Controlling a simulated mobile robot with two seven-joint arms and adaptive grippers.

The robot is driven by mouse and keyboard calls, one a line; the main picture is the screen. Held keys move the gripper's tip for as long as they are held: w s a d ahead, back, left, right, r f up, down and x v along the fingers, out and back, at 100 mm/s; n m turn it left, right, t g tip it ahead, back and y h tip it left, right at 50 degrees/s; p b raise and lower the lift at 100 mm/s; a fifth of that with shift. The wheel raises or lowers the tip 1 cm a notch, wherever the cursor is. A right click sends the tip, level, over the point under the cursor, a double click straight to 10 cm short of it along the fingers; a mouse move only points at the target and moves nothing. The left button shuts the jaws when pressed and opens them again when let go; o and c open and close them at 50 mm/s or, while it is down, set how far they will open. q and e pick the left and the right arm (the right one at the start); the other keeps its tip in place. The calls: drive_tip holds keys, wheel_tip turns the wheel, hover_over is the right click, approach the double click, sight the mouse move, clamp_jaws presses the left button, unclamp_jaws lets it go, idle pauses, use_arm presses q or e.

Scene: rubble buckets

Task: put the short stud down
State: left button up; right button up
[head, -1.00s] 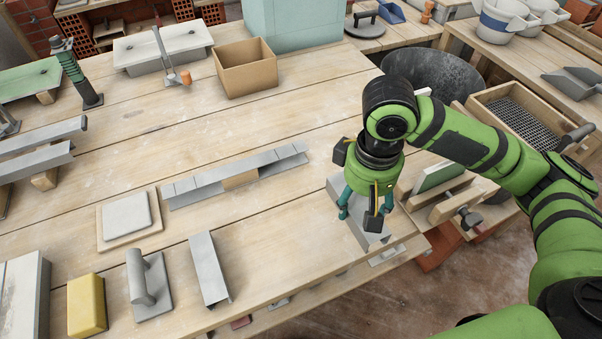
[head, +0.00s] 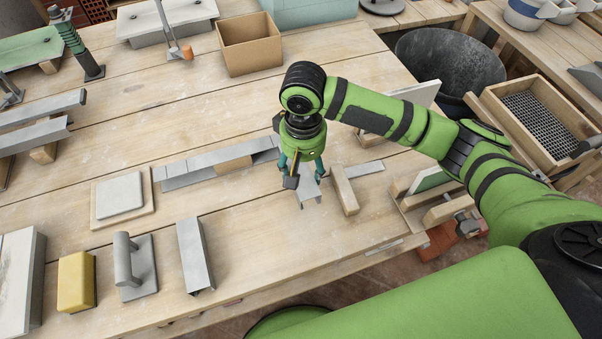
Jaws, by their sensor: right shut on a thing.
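My right gripper (head: 300,192) is shut on a short grey metal stud (head: 311,217) and points down over the right part of the worktable (head: 225,225). The gripper hides most of the stud; its near end shows below the fingers. I cannot tell whether it touches the tabletop. My left gripper is not in view.
A long grey channel (head: 205,173) lies left of the gripper. Another short channel (head: 195,255), a trowel-like float (head: 134,266) and a yellow block (head: 77,281) lie front left. A cardboard box (head: 250,45) stands behind. Bare table lies between gripper and front channel.

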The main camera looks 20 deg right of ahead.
drive_tip(key=shift+w+a+f, duration=0.15)
drive_tip(key=shift+w, duration=0.1)
drive_tip(key=shift+f, duration=2)
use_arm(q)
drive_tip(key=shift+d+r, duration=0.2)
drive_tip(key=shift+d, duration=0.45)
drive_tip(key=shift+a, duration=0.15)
use_arm(e)
drive_tip(key=o, duration=1.2)
drive_tip(key=shift+f, duration=0.15)
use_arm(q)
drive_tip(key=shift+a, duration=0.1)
